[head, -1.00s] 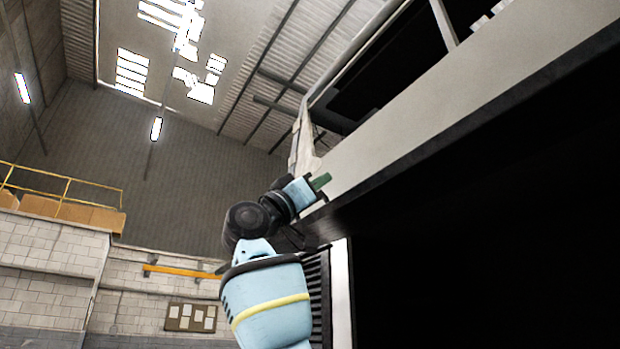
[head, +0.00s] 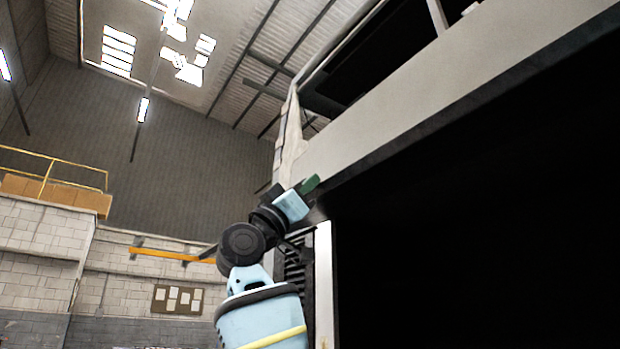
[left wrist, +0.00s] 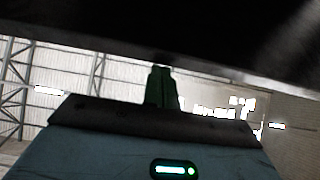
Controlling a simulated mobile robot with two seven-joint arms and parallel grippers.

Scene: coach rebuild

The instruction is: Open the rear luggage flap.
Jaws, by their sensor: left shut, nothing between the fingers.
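The rear luggage flap appears in the head view as a dark-edged panel (head: 470,108) slanting up to the right below the coach's pale body side. It seems raised, with the black opening of the luggage bay (head: 470,250) below it. My left gripper (head: 311,184) is shut and empty, its green fingers pointing up at the lower left end of that edge. In the left wrist view the fingers (left wrist: 161,76) reach up to a dark surface (left wrist: 150,28), probably the flap's underside. I cannot tell whether they touch it. My right gripper is not in view.
The coach's pale body (head: 390,130) fills the upper right. A pale upright post (head: 324,285) and a dark louvred panel (head: 296,270) border the opening's left side, close to my arm. A yellow rail (head: 50,165) and brick wall (head: 40,235) stand well back.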

